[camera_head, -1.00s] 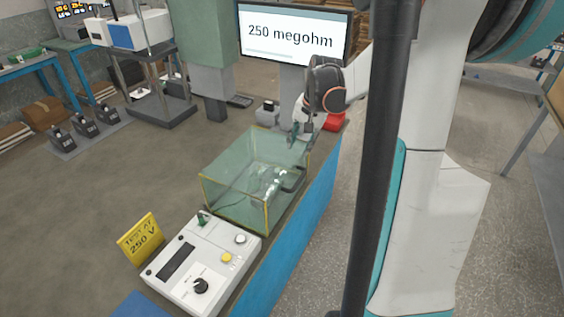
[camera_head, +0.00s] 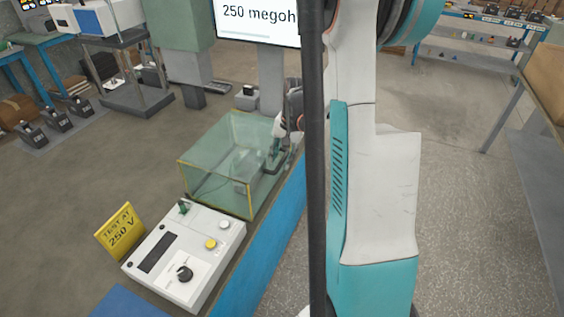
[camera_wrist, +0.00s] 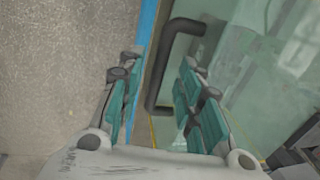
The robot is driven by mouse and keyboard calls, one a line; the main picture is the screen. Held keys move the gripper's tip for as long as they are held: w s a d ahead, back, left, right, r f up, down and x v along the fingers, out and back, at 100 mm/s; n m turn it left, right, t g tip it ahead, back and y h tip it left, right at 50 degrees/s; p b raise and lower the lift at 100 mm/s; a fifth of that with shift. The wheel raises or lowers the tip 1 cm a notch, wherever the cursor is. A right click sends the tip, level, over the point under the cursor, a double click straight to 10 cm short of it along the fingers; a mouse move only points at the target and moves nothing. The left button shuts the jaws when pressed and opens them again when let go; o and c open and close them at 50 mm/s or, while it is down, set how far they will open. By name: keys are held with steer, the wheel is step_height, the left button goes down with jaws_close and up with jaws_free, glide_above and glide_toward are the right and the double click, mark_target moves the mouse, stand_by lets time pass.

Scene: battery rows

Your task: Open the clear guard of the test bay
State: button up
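The clear guard (camera_head: 222,165) of the test bay is a greenish transparent box with yellow edges, standing on the bench and looking closed. In the wrist view its clear panel (camera_wrist: 255,75) fills the right side. A black bar handle (camera_wrist: 165,65) stands out on the guard near its yellow edge. My gripper (camera_wrist: 158,95) is open, with its two teal-padded fingers on either side of the handle. I cannot tell whether either finger touches it. In the head view my gripper (camera_head: 274,156) is low at the guard's right side, partly hidden by my arm.
A white test unit (camera_head: 186,252) with a knob and buttons stands in front of the guard. A yellow "TEST AT 250 V" sign (camera_head: 120,232) is left of it. A screen (camera_head: 258,18) reading "250 megoh…" stands behind. The floor right of the blue bench edge (camera_head: 262,245) is clear.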

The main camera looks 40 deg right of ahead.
steer(key=shift+w+f, duration=0.1)
steer(key=shift+f, duration=0.5)
jaws_close()
steer(key=shift+a+r, duration=0.1)
